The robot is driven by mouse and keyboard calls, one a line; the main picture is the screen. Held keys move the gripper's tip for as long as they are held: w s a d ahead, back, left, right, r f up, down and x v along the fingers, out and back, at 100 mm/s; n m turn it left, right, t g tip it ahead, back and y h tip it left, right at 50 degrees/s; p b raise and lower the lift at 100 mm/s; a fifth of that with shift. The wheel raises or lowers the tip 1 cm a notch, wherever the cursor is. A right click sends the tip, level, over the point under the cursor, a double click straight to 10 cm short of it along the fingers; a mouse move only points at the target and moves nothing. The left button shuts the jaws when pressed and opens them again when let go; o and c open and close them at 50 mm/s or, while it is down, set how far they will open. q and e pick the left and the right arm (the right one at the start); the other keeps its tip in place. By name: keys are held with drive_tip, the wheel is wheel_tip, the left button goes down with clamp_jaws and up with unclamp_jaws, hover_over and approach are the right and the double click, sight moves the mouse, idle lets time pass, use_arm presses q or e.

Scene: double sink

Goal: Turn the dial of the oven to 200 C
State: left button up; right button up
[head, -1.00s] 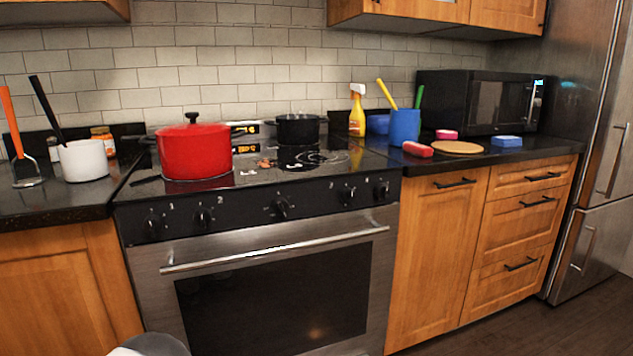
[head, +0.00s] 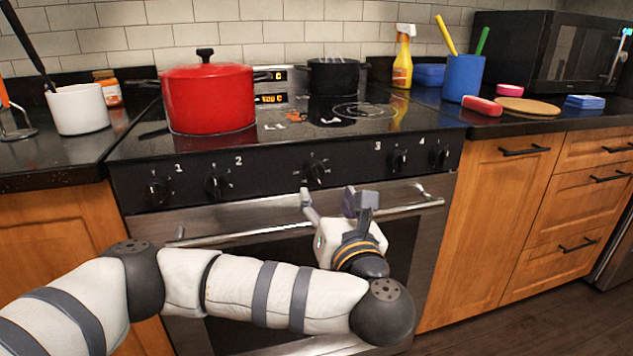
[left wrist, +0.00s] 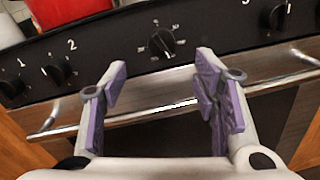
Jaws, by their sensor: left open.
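The oven (head: 300,265) is a steel range with a black control panel. Its middle dial (head: 316,172), a black knob with small marks around it, sits between the knobs numbered 2 and 3. The dial also shows in the left wrist view (left wrist: 162,42), but its marks are too small to read surely. My left gripper (head: 333,197) is open and empty, in front of the oven handle and just below the dial, apart from it. In the left wrist view, its two fingers (left wrist: 162,80) stand either side of the line to the dial. My right gripper is out of view.
The oven handle (head: 415,207) runs across the door below the panel, close to my fingers. Numbered knobs (head: 219,185) flank the dial. A red pot (head: 208,100) and a black pot (head: 334,77) stand on the cooktop. A display (head: 271,99) behind shows orange digits.

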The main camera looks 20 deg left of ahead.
sight(316, 174)
use_arm(q)
drive_tip(key=x, duration=1)
drive_tip(key=shift+w, duration=0.1)
drive_tip(key=c, duration=1.2)
